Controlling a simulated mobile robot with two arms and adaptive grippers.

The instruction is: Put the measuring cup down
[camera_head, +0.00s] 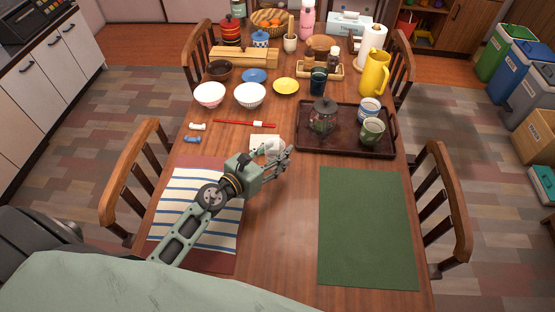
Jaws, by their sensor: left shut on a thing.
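My left gripper (283,160) is over the middle of the wooden table, just beyond the striped mat. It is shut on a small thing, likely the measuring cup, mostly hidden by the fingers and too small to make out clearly. A white square item (265,142) lies just behind the gripper, partly covered by it; I cannot tell whether they touch. My right gripper is not in view.
Bowls, a red stick (235,122) and a yellow jug (375,73) are farther back. The green mat (367,230) and bare wood beside it are clear.

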